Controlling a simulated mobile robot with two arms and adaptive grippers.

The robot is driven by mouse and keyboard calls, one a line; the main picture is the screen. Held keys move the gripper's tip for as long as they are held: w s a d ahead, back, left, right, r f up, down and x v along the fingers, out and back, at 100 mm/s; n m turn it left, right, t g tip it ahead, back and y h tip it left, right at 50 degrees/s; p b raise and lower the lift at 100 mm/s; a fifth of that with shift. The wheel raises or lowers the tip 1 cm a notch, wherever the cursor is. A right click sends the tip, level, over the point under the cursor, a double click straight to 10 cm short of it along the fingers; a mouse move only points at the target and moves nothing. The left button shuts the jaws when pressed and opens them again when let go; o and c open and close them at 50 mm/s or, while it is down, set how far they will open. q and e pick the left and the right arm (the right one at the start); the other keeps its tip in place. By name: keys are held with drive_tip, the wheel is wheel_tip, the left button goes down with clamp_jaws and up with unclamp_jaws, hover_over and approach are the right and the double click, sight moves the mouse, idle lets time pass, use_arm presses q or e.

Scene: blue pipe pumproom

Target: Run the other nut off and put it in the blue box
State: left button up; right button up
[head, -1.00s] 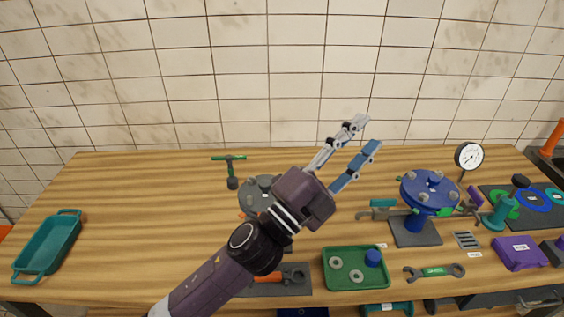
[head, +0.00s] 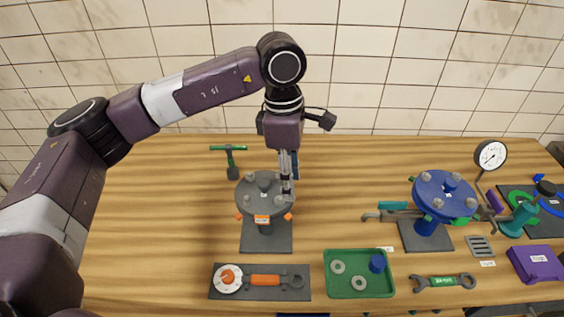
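My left gripper (head: 290,180) points straight down over the right side of a grey round flange (head: 258,193). Its fingertips are at or just above the flange's right rim, by a bolt or nut there; contact is not clear. The fingers show nearly edge-on, so their opening cannot be judged. Several nuts or bolt heads stand around the flange top; which one is "the other nut" is not clear. A dark blue edge (head: 303,315) shows at the bottom border, perhaps the blue box; most of it is cut off. My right gripper is not in view.
A green tray (head: 344,292) with rings and a blue piece stands at the front. Left of it lies a dark mat (head: 260,293) with an orange-handled tool. My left arm covers the table's left.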

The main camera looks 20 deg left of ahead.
sight(280, 198)
use_arm(q)
drive_tip(key=a, duration=0.1)
drive_tip(key=a+r+y, duration=0.1)
drive_tip(key=shift+w+a, duration=0.35)
drive_tip(key=shift+w, duration=0.05)
drive_tip(key=shift+a+f, duration=0.1)
drive_tip(key=shift+f, duration=0.2)
wheel_tip(280, 198, down, 7)
drive_tip(key=p, duration=0.3)
drive_tip(key=shift+r, duration=0.2)
drive_tip(key=shift+f, duration=0.3)
